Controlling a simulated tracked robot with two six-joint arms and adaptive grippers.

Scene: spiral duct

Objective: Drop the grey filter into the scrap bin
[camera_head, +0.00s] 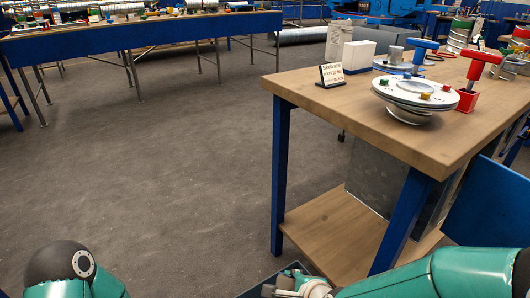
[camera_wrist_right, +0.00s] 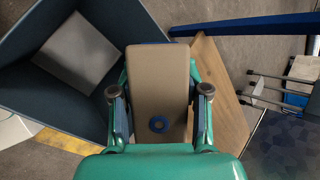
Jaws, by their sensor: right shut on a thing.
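My right gripper (camera_wrist_right: 159,92) is shut on a flat, grey-beige block with a blue ring on it, which I take as the grey filter (camera_wrist_right: 158,65). The filter sits between the two fingers. The scrap bin (camera_wrist_right: 35,95) is a dark blue-grey open box at the left of the right wrist view, beside the filter. A pale grey rectangular patch shows inside it. In the head view my right arm reaches the bottom middle; its fingers and the filter are hidden there. My left arm shows at the bottom left, its gripper out of frame.
A wooden workbench (camera_head: 330,92) with blue legs and a lower shelf (camera_head: 330,230) stands at the right. It holds a white round part (camera_head: 412,92), a red-handled tool (camera_head: 474,80) and a small sign (camera_head: 331,75). Open grey floor (camera_head: 170,170) lies to the left.

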